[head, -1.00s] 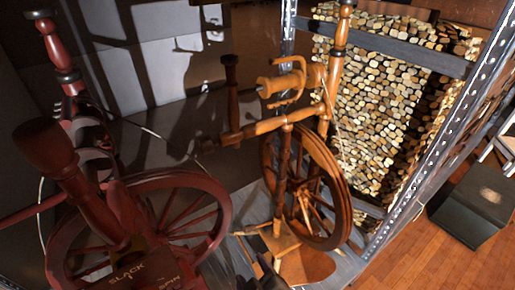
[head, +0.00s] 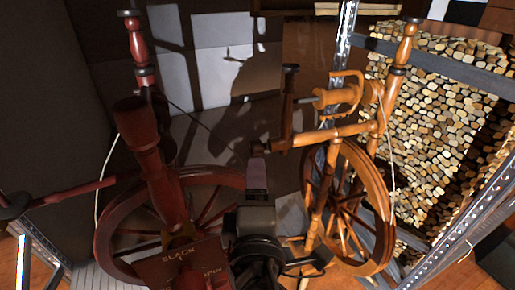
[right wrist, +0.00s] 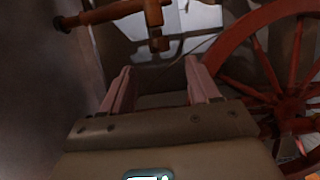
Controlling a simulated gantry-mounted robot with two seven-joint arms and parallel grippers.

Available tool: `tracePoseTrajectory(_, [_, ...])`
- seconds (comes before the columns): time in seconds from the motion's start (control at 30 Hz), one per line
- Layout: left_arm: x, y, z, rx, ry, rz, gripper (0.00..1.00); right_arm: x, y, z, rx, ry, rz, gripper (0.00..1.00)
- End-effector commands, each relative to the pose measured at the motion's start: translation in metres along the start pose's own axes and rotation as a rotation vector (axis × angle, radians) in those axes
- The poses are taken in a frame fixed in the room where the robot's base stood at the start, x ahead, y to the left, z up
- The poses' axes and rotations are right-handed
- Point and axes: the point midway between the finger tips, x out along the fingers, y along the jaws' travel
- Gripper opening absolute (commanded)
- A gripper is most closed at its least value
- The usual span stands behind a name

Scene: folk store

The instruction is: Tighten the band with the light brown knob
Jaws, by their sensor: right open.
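The light brown spinning wheel (head: 374,200) stands right of centre in the head view. Its light brown bar (head: 322,136) runs leftward to a dark-tipped knob end (head: 258,147). My right gripper (head: 257,170) points away from me, just below this knob end in the picture. In the right wrist view my gripper (right wrist: 160,85) is open, with nothing between its fingers. The bar's knob end (right wrist: 66,22) shows there beyond the fingers, at upper left, apart from them. The band itself is not clear. My left gripper is not in view.
A dark red spinning wheel (head: 122,215), with a tall post (head: 150,155) and a "SLACK" label, stands close on the left. A metal shelf frame (head: 345,45) and stacked logs (head: 440,120) stand behind on the right. A grey wall is behind.

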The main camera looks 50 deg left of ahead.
Motion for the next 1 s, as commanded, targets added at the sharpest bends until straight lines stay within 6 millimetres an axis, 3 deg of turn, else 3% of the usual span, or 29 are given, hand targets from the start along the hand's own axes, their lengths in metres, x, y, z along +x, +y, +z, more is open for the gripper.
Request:
tracePoseTrajectory(0.6, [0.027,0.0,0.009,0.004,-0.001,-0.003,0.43,0.084,0.0,0.0,-0.001,-0.001,0.003,0.61])
tracePoseTrajectory(1.0, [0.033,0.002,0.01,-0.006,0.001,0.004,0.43,0.104,0.002,0.0,0.0,0.001,0.003,0.61])
